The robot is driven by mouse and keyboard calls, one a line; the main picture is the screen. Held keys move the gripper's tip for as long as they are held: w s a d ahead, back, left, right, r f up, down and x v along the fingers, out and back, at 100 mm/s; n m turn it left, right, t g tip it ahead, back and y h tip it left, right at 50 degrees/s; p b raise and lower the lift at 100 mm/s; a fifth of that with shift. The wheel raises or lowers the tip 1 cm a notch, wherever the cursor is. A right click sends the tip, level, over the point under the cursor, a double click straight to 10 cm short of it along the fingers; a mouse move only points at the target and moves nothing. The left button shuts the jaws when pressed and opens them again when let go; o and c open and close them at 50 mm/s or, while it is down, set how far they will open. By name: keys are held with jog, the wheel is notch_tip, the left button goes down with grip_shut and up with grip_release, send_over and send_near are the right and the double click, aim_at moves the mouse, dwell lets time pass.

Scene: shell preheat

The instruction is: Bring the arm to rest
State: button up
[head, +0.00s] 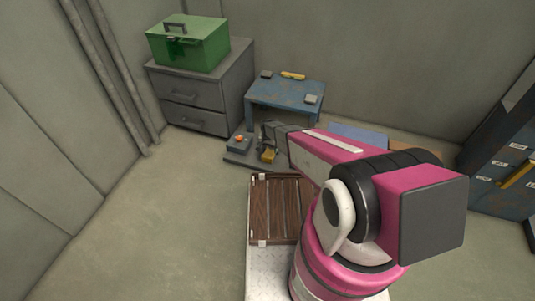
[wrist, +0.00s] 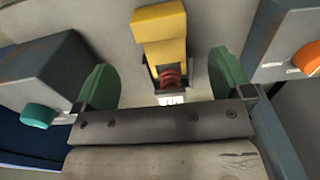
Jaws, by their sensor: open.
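My pink and white arm reaches from the right foreground toward the low grey base by the back wall in the head view. My gripper (head: 268,133) is at its far end, small and partly hidden by the arm there. In the wrist view my gripper (wrist: 163,78) shows two green fingers spread wide apart. A yellow lever-like piece (wrist: 160,32) with a red part at its end lies between and beyond the fingers. No grip on it shows. A yellow piece (head: 268,155) also shows just below my gripper in the head view.
A grey box with an orange knob (head: 240,141) stands close left of my gripper. A blue table (head: 287,93) is behind, beside a grey cabinet (head: 200,95) bearing a green case (head: 190,45). A slatted brown tray (head: 259,210) lies nearer. Floor at left is clear.

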jog(key=shift+r, duration=0.6)
jog(key=s+d+r+n, duration=0.1)
jog(key=s+d+r, duration=0.4)
jog(key=r, duration=0.8)
jog(key=s+d+r+n, duration=0.1)
jog(key=s+d+r, duration=0.5)
jog(key=s+r, duration=0.4)
jog(key=s+d+r+n, duration=0.2)
jog(key=s+d+r, duration=0.4)
jog(key=r, duration=1)
jog(key=shift+s+d+r, duration=0.15)
jog(key=shift+s+d, duration=0.05)
jog(key=shift+s, duration=0.9)
